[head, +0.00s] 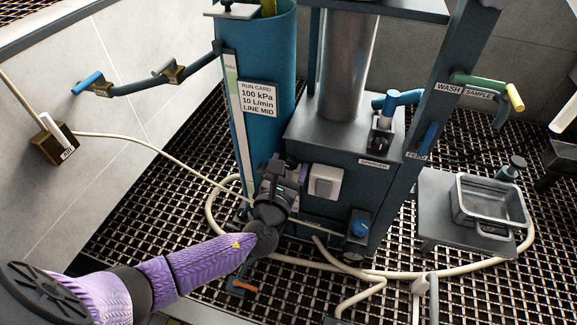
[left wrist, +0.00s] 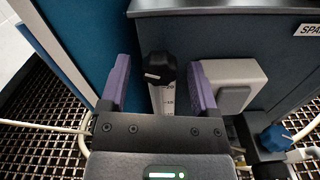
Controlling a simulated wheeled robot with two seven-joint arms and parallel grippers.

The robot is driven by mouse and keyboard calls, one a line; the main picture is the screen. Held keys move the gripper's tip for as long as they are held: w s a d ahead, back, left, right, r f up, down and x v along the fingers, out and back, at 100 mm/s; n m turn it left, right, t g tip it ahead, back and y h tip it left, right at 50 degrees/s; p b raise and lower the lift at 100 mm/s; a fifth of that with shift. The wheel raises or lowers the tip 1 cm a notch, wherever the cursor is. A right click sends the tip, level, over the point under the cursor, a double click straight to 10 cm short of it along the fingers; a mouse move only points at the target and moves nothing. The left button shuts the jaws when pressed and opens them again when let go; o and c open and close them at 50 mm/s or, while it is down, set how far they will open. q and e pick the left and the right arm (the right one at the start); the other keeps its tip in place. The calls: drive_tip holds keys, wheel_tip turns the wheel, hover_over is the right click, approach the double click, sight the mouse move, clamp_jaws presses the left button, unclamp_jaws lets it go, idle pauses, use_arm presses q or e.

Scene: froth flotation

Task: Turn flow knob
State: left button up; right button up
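The flow knob (left wrist: 158,68) is black with a short white mark. It sits on top of a clear tube with a number scale (left wrist: 163,100). In the left wrist view my left gripper (left wrist: 160,76) is open, with one purple finger on each side of the knob and a visible gap to each. In the head view my left gripper (head: 288,172) is at the front of the blue-grey box, and its body hides most of the scaled tube. My right gripper is in neither view.
A pale switch (head: 325,183) is close to the right of the gripper. A blue valve knob (head: 360,228) is lower right. The tall blue column (head: 275,60) rises behind. Cream hoses (head: 400,272) run over the grating. A metal pan (head: 490,203) stands on a stand at right.

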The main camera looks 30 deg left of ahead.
use_arm(q)
clamp_jaws()
